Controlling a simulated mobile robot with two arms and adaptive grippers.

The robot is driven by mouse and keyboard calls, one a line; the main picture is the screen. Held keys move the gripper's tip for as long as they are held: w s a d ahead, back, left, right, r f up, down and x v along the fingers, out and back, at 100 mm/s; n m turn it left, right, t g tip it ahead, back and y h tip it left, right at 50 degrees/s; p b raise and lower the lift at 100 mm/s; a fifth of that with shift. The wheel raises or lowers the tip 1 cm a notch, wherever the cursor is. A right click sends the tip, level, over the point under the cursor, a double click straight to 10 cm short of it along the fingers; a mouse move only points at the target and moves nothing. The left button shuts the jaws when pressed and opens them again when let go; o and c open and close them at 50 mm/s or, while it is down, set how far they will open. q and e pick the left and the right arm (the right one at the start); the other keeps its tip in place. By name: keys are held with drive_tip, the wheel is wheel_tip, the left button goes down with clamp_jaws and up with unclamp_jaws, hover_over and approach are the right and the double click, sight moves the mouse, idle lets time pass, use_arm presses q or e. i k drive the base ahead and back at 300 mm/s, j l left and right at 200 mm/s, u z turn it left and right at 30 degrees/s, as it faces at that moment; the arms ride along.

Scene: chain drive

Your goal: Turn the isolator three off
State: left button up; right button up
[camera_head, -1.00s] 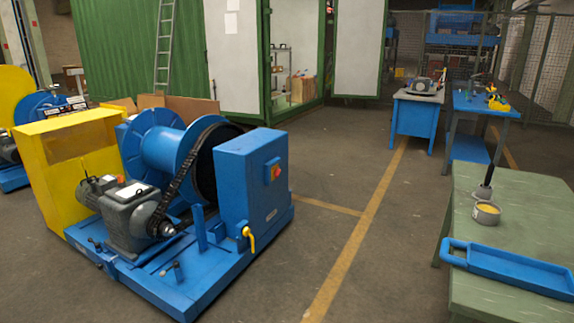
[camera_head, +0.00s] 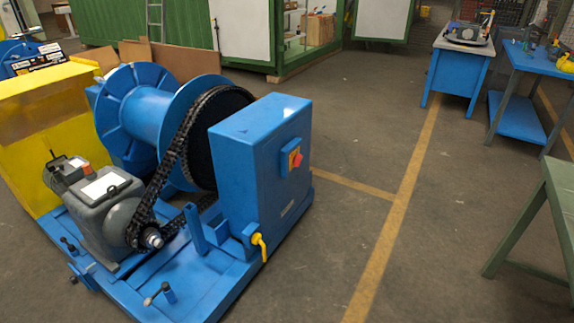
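The cabinet stands on the blue base of a chain-driven winch with a drum (camera_head: 146,113). Whether this switch is number three, and its exact handle position, are too small to tell. A yellow handle (camera_head: 260,246) hangs low on the cabinet's front corner. Neither of my grippers is in view.
A yellow guard (camera_head: 40,125) and grey motor gearbox (camera_head: 102,205) fill the winch's left side. A green table (camera_head: 562,205) stands at the right edge, blue workbenches (camera_head: 455,72) at the back right. Open floor (camera_head: 400,235) lies right of the winch.

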sight(297, 160)
drive_tip(key=i+l+u, duration=0.15)
drive_tip(key=i, duration=0.35)
drive_tip(key=i+l+u, duration=0.15)
drive_tip(key=i+l, duration=0.15)
drive_tip(key=i, duration=0.15)
